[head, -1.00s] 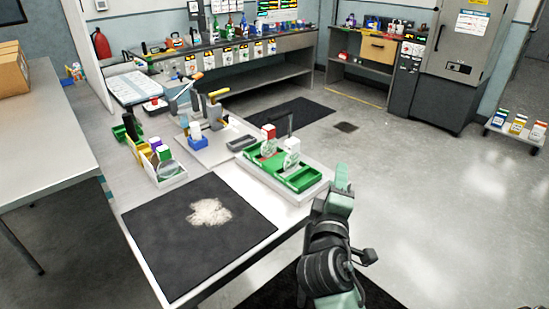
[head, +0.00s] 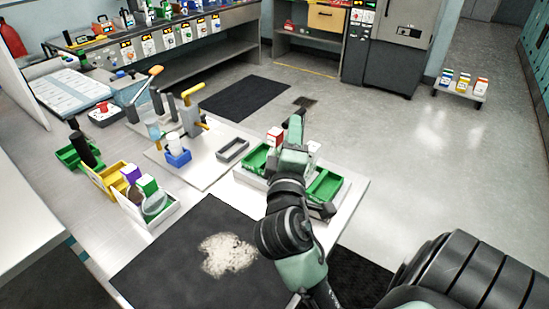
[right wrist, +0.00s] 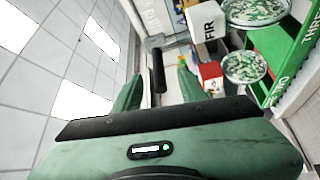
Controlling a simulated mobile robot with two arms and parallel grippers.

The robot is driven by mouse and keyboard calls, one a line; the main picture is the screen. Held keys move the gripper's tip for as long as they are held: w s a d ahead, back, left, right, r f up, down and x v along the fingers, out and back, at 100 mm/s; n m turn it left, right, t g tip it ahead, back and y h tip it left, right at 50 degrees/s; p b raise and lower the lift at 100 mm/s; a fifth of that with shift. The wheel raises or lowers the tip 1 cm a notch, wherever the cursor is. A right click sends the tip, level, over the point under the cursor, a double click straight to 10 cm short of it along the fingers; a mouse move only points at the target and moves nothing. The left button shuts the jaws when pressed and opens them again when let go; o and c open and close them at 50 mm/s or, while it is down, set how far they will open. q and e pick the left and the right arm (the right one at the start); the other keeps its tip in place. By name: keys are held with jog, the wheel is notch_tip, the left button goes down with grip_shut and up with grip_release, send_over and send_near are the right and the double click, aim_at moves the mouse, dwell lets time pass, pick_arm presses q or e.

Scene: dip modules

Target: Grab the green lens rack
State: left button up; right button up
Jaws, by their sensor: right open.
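The green lens rack (head: 325,186) stands on the white bench, largely hidden behind my right gripper in the head view. In the right wrist view its green side (right wrist: 270,45) is at the right, with clear speckled lens discs (right wrist: 247,67). My right gripper (head: 295,128) is over the rack, with its fingers apart. In the right wrist view, a dark upright bar (right wrist: 158,70) shows between the spread green fingers. I cannot tell whether the fingers touch it. My left gripper is not in view.
A red-and-white box (head: 274,137) stands at the rack's far side. A black mat (head: 180,250) with a pale pile lies in front.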

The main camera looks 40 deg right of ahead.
jog(key=p+x, duration=0.2)
jog(key=x, duration=0.5)
jog(key=shift+w+r+p, duration=0.15)
jog(key=shift+w+p, duration=0.15)
jog(key=shift+w, duration=0.05)
grip_shut()
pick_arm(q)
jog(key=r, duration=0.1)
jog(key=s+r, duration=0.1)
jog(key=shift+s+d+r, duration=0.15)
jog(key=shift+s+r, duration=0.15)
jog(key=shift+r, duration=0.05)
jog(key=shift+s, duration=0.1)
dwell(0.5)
